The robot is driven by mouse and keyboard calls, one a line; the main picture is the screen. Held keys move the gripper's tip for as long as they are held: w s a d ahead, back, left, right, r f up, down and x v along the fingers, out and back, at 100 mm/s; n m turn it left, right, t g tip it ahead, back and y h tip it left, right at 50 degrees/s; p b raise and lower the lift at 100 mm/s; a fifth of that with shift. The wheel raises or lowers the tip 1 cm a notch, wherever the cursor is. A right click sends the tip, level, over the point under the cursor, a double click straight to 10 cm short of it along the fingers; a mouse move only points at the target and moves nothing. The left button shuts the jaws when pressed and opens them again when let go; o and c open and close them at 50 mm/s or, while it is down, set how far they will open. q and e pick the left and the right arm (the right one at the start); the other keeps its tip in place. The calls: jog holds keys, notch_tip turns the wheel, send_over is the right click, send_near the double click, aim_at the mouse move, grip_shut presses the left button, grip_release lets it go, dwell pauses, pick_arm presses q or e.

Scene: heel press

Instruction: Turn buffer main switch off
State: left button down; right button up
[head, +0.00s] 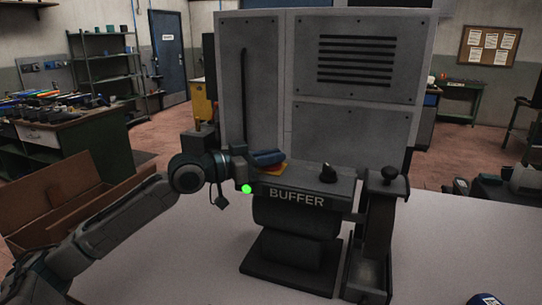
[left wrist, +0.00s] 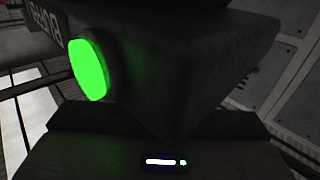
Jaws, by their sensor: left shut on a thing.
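The dark buffer (head: 318,196), lettered BUFFER on its front, stands on a pale worktop. Its main switch, with a yellow and red plate (head: 273,170), is at the left end of its top face. My left gripper (head: 267,158) reaches in from the left, its bluish fingers shut over the switch and hiding most of it. A round green lamp (head: 247,189) glows on the front below the gripper. The lamp also fills much of the left wrist view (left wrist: 88,70), where the fingertips and switch cannot be made out. My right gripper is not in view.
A black knob (head: 328,173) sits on the buffer's top, right of the switch. A dark post with a ball knob (head: 388,176) stands close on the right. A tall grey cabinet (head: 262,84) rises behind. The worktop (head: 455,235) is mostly clear to the right.

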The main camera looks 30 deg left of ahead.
pick_arm(q)
jog(key=shift+r+n+t+y+p, duration=0.25)
jog(key=shift+n+t+y+p, duration=0.75)
jog(key=shift+p, duration=1.3)
jog(key=n+y+p, duration=0.1)
jog(key=y, duration=0.2)
jog(key=shift+n+p, duration=0.3)
jog(key=shift+p, duration=0.05)
jog(key=n+y+p, duration=0.1)
jog(key=n+y, duration=0.1)
jog(key=y, duration=0.1)
jog(key=shift+f+n+t+y, duration=0.1)
jog(key=shift+n+t+y, duration=0.2)
jog(key=shift+y, duration=0.1)
jog(key=shift+f+n+y+p, duration=0.1)
jog(key=shift+n+y+p, duration=0.8)
jog(key=shift+y, duration=1)
jog(key=shift+n+y, duration=0.5)
jog(key=c, duration=1.5)
grip_release()
jog(key=shift+o, duration=0.2)
